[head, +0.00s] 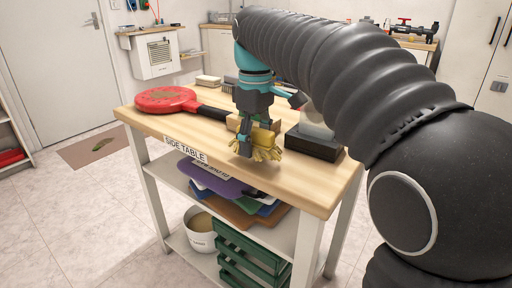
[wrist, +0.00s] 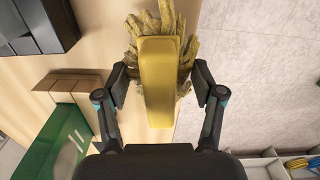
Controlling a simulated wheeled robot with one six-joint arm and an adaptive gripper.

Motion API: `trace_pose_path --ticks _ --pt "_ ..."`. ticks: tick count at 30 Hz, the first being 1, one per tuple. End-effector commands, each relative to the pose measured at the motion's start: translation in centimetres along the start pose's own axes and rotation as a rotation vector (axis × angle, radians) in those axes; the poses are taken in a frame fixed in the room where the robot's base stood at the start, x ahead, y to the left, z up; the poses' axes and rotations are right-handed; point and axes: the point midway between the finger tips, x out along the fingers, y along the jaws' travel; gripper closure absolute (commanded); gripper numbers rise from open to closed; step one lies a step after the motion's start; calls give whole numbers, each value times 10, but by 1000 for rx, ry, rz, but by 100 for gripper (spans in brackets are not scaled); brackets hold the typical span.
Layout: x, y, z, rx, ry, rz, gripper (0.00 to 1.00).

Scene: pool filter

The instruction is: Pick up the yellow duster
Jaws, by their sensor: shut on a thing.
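The yellow duster (wrist: 160,80) has a smooth yellow back with ragged yellow strands around it. I cannot tell whether the duster touches the tabletop. Part of it is hidden by my gripper in the head view.
A red round pan-like object (head: 166,99) lies on the left of the tabletop. A black-based object (head: 314,143) stands close to the right of the duster. Coloured boards (head: 215,185) lie on the shelf below, above a white bucket (head: 201,230) and a green crate (head: 250,258).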

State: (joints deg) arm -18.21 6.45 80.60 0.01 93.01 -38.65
Motion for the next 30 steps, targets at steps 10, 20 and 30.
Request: trace_pose_path --ticks 10,20,30 --pt "-50 -10 60 4 4 3 66" --pt "-78 -18 107 3 1 1 66" --pt "-84 -20 115 0 1 1 66"
